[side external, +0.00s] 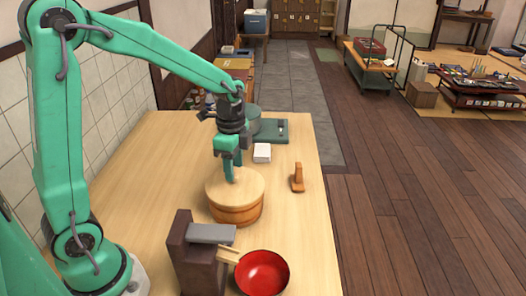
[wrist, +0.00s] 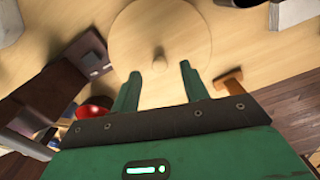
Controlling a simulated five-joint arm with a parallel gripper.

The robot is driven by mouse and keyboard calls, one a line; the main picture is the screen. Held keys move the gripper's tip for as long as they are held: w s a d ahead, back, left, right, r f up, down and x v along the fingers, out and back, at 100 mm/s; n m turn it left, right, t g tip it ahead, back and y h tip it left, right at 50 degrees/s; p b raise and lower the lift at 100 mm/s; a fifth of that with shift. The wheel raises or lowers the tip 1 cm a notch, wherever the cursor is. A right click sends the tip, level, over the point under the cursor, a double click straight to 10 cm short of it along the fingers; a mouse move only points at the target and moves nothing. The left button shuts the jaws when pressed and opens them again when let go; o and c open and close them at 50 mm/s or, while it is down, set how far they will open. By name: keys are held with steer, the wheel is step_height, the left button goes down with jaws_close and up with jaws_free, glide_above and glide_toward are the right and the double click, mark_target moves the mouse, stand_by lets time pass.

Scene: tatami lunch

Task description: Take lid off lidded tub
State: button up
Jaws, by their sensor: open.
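The lidded tub (side external: 236,213) is a round wooden tub with orange-brown sides, standing upright on the pale wooden table. Its flat, light round lid (side external: 252,186) is on top. In the wrist view the lid (wrist: 190,40) shows as a pale disc with a small knob (wrist: 160,62) near its middle. My gripper (side external: 231,176) points down over the lid, its fingertips close to the knob. In the wrist view my gripper (wrist: 160,72) is open, with one finger on each side of the knob and gaps between. In the side view the fingers hide the knob.
A dark brown block (side external: 190,255) with a grey top piece and a red bowl (side external: 262,272) stand in front of the tub. An orange-brown upright piece (side external: 298,178) is to its right. A white box (side external: 262,153) and a green tray (side external: 277,128) are behind. The table's left side is clear.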

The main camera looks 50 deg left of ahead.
mark_target(235, 181)
steer(key=shift+f, duration=1.3)
jaws_close()
